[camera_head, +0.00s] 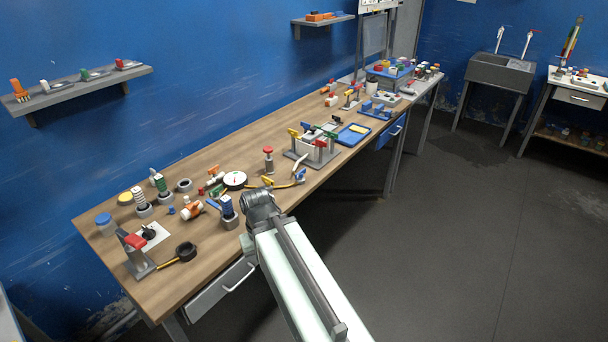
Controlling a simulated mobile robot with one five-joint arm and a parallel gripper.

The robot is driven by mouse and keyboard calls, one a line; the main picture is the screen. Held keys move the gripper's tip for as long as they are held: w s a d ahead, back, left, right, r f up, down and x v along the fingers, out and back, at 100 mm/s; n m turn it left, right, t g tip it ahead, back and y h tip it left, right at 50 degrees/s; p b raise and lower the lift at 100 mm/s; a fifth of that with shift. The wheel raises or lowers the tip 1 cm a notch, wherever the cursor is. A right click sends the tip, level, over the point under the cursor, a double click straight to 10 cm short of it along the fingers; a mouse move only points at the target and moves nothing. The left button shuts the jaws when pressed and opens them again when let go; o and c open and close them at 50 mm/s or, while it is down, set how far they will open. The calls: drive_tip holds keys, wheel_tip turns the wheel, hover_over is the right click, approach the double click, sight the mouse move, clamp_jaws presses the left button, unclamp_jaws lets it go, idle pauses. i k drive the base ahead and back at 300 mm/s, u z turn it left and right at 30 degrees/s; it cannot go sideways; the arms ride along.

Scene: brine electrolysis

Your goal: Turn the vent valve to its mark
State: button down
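Several small valve-like parts stand on the wooden bench, and I cannot tell which of them is the vent valve; no mark can be made out. A red-topped fitting (268,151) stands upright near the bench middle. A white fitting with orange ends (191,210) lies left of my arm's end. My gripper (261,205) is at the dark grey end of my arm, over the bench's front edge. Its fingers are hidden or too small to make out.
A white round dial (234,179) lies just beyond my arm's end. A blue piece in a grey holder (228,207) stands close on its left. A clamp stand with a red part (135,248) is at the near left. The floor (480,230) to the right is clear.

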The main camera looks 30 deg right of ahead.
sight(269, 181)
drive_tip(key=u, duration=1.4)
drive_tip(key=k, duration=1.2)
drive_tip(key=z, duration=0.4)
drive_tip(key=i, duration=1.5)
drive_tip(key=u, duration=0.05)
